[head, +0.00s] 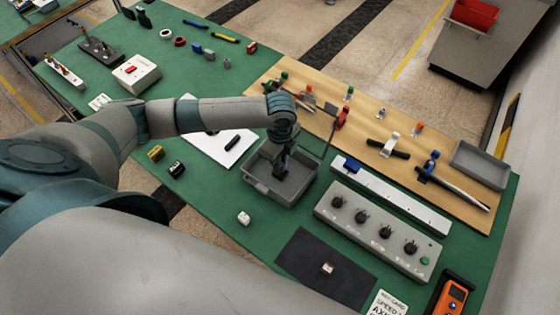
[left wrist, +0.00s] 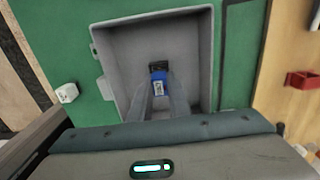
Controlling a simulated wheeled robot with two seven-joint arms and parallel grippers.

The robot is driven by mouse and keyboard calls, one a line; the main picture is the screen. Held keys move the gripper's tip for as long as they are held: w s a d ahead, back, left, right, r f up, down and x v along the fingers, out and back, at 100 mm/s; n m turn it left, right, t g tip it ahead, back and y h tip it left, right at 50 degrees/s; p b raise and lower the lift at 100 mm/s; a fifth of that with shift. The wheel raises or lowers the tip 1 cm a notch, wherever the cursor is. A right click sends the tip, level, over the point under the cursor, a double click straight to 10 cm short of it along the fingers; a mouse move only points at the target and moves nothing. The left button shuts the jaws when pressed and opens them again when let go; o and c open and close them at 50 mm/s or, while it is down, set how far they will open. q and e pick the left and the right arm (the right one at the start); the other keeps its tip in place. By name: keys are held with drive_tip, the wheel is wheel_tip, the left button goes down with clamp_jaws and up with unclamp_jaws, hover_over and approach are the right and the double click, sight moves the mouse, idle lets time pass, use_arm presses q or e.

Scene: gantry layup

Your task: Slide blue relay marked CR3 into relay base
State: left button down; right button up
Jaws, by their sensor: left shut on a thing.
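My left gripper (head: 281,168) reaches down into a grey open bin (head: 255,184) on the green mat. In the left wrist view its fingers (left wrist: 160,92) are shut on a blue relay (left wrist: 158,76) with a pale label too small to read. A dark part (left wrist: 159,66) shows just beyond the relay; I cannot tell whether it belongs to the relay. The bin wall (left wrist: 205,60) surrounds the fingers. A pale rail (head: 400,199) right of the bin carries a small blue block (head: 351,165) at its left end. I cannot make out the relay base. My right gripper is out of view.
A grey control box with dark knobs (head: 373,232) stands right of the bin. A small white block (head: 243,218) lies in front of the bin, and a dark mat (head: 312,262) is nearer. A wooden board (head: 455,190) with several tools lies behind the rail.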

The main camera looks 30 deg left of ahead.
use_arm(q)
drive_tip(key=shift+p, duration=1.25)
idle(1.8)
drive_tip(key=shift+f+b, duration=0.4)
drive_tip(key=shift+f, duration=0.45)
idle(0.4)
drive_tip(key=c, duration=1.6)
unclamp_jaws()
drive_tip(key=shift+r, duration=0.1)
drive_tip(key=shift+w+r+b, duration=0.1)
drive_tip(key=shift+r+b, duration=0.2)
drive_tip(key=shift+r, duration=0.3)
drive_tip(key=shift+r+b, duration=2)
drive_tip(key=shift+r, duration=6)
drive_tip(key=shift+c, duration=0.6)
